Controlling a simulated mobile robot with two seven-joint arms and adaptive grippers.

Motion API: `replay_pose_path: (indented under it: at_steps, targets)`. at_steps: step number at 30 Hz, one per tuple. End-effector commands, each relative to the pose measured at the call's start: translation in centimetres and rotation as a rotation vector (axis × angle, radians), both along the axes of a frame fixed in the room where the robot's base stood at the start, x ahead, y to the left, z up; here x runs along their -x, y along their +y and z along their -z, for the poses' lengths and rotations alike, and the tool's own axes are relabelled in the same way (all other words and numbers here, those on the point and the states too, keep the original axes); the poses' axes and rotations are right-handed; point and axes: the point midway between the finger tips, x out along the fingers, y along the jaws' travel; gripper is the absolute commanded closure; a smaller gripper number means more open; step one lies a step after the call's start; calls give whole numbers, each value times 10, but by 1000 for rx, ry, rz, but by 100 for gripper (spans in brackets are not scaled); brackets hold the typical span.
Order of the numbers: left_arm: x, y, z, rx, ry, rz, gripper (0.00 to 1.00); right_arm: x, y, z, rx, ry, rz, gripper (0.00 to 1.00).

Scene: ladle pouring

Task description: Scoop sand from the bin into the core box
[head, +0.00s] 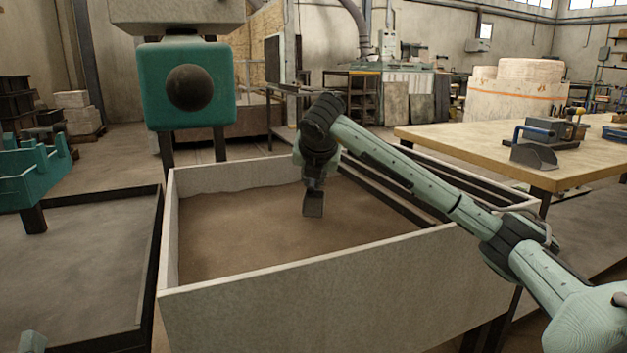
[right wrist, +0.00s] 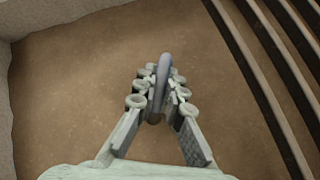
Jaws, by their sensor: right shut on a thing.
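The bin (head: 350,270) is a pale, open-topped box in the middle of the head view, with brown sand (head: 235,235) inside. My right gripper (head: 315,178) is inside the bin's outline, pointing down. It is shut on a grey tool with a rounded handle (right wrist: 163,78); the tool's lower end (head: 313,205) is at or just above the sand. I cannot tell whether it touches or holds sand. A teal block (head: 220,110) with a dark round feature stands behind the bin at the left and may be the core box.
A wooden-topped table (head: 450,140) at the right carries a grey scoop (head: 533,154) with a blue handle. Dark rails (head: 395,195) run along the bin's right side. A teal crate (head: 35,175) and a dark low tray (head: 80,270) are at the left.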

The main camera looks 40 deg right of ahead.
Motion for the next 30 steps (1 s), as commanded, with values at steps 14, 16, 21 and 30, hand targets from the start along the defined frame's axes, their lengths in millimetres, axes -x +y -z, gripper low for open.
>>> replay_pose_path:
  at_steps: [14,16,21,30]
  targets:
    - [13,11,-24,61,-190,-17,60,36,37,26,-1,2,-1,100]
    - [8,7,-20,40,-123,-11,60,37,38,22,-15,15,0,100]
    - [-1,0,-2,-4,10,0,60,42,43,24,-46,46,1,100]
    - [-14,2,33,-84,185,-14,60,47,48,28,-79,78,0,100]
